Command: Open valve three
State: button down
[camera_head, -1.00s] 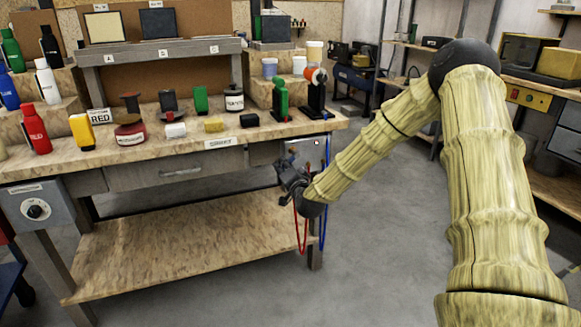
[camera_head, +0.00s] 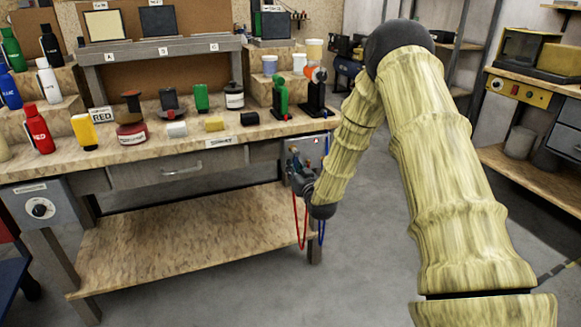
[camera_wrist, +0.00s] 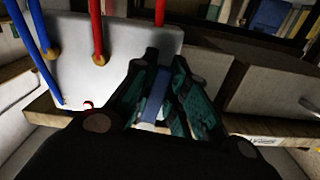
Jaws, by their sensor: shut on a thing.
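A pale panel (camera_wrist: 120,45) with red and blue hoses is fixed at the right end of the workbench. It also shows in the head view (camera_head: 316,147), partly covered by my gripper (camera_head: 296,163). In the wrist view my gripper (camera_wrist: 164,75) reaches in beside the panel, its two dark green fingers closed around a narrow blue piece (camera_wrist: 156,95). The blue piece looks like a valve handle, but I cannot read any number on it. A red hose (camera_wrist: 97,28) and a blue hose (camera_wrist: 33,42) join the panel at brass fittings. The other valve handles are hidden or too small to tell.
The workbench top (camera_head: 60,160) holds bottles, blocks and jars. A drawer (camera_head: 180,168) sits left of the panel, above a lower shelf (camera_head: 170,240). The hoses hang below my gripper. Open floor (camera_head: 350,270) lies right of the bench.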

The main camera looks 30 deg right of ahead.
jog(key=shift+s+d+f+n, duration=0.1)
jog(key=shift+d+n, duration=0.35)
jog(key=shift+n, duration=0.35)
jog(key=c, duration=1.4)
grip_release()
jog(key=shift+d, duration=0.1)
jog(key=s, duration=0.4)
jog(key=s+a, duration=0.1)
jog(key=s, duration=0.3)
jog(key=s+a, duration=0.1)
jog(key=s, duration=0.3)
